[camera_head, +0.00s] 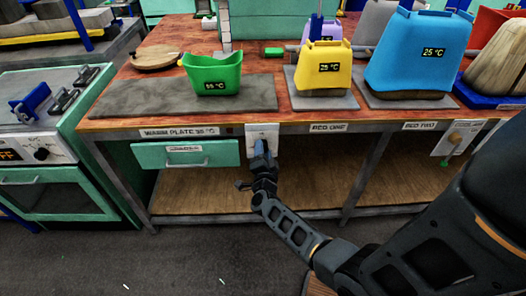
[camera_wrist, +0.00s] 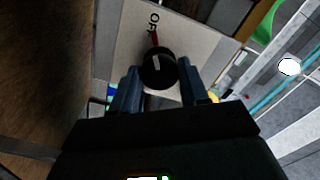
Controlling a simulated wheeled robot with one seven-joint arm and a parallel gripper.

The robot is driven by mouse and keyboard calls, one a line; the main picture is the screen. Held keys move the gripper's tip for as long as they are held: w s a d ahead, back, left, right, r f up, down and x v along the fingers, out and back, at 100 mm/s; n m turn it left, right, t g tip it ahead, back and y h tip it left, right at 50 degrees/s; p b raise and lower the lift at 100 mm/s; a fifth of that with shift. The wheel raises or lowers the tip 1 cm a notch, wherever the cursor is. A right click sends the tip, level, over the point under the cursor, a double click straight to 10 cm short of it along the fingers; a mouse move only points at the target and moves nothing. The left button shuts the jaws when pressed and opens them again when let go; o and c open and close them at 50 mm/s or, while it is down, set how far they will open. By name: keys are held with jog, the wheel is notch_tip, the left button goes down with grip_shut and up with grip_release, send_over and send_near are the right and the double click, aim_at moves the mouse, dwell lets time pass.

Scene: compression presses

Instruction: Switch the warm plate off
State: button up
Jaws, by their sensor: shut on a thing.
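The warm plate (camera_head: 130,97) is a flat grey slab at the left of the red-brown bench top. A label reading "WARM PLATE 36 °C" (camera_head: 180,132) is on the bench's front edge. A white switch plate (camera_head: 262,131) is to the right of that label. In the wrist view, a round black knob (camera_wrist: 159,68) sits on the white plate (camera_wrist: 190,38). Letters like "OF" (camera_wrist: 154,20) and a red mark (camera_wrist: 153,38) are beside the knob. My gripper (camera_wrist: 160,80) is shut on the knob, with one blue finger on each side. In the head view, my gripper (camera_head: 262,152) hides the knob.
A green tub (camera_head: 212,75) reading 55 °C stands on the warm plate. A yellow press (camera_head: 323,75) and a blue press (camera_head: 415,55) stand to the right. A green drawer (camera_head: 186,155) is left of my gripper. The lower wooden shelf (camera_head: 205,192) is clear.

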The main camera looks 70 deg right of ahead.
jog(key=shift+f, duration=0.1)
jog(key=o, duration=1)
jog(key=shift+o, duration=0.2)
jog(key=shift+a, duration=0.1)
jog(key=v, duration=0.7)
jog(key=shift+a, duration=0.35)
jog(key=shift+s, duration=0.15)
